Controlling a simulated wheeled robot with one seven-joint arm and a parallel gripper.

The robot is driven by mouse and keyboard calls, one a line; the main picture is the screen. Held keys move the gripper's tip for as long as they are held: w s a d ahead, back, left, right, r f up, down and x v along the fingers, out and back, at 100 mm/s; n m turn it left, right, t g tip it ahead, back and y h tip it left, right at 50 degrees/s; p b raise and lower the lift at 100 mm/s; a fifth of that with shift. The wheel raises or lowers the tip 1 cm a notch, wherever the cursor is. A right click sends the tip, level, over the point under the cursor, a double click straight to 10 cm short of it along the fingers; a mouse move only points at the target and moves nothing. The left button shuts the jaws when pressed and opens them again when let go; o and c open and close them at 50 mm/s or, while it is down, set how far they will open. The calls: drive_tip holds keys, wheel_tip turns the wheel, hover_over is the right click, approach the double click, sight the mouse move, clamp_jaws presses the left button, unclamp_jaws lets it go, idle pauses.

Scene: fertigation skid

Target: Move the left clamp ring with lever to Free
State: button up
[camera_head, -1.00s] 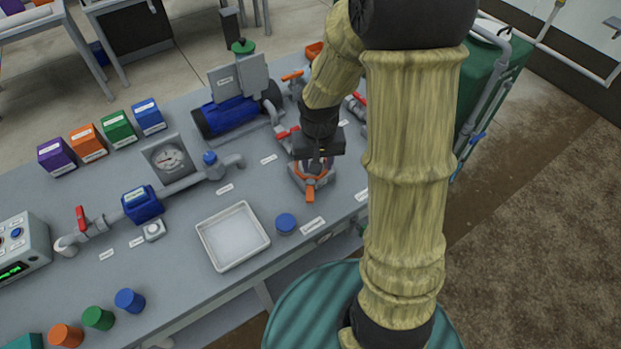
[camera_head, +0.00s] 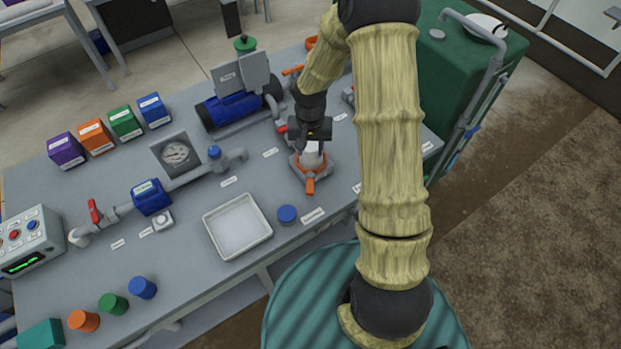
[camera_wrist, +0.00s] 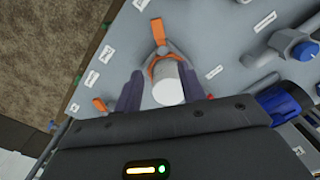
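The left clamp ring is an orange ring (camera_head: 297,163) around a grey housing, with its orange lever (camera_head: 310,186) pointing toward the front of the bench. In the wrist view the ring (camera_wrist: 151,69) and lever (camera_wrist: 157,32) lie beyond my fingertips, the lever pointing up the picture. A white cylinder (camera_wrist: 167,85) stands up in the ring. My gripper (camera_wrist: 160,82) is open above it, one finger on each side, with a gap showing at the left finger. In the head view my gripper (camera_head: 313,138) is over the white cylinder. The labels are too small to read.
A white tray (camera_head: 262,243) and a blue cap (camera_head: 287,214) lie left of the ring. Another orange lever (camera_wrist: 100,104) shows at left in the wrist view.

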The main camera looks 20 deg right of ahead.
sight(310, 183)
wheel_tip(310, 183, down, 15)
drive_tip(key=p, duration=0.3)
drive_tip(key=shift+a, duration=0.15)
drive_tip(key=shift+f+p, duration=0.3)
drive_tip(key=shift+f, duration=0.4)
drive_tip(key=shift+c, duration=0.4)
clamp_jaws()
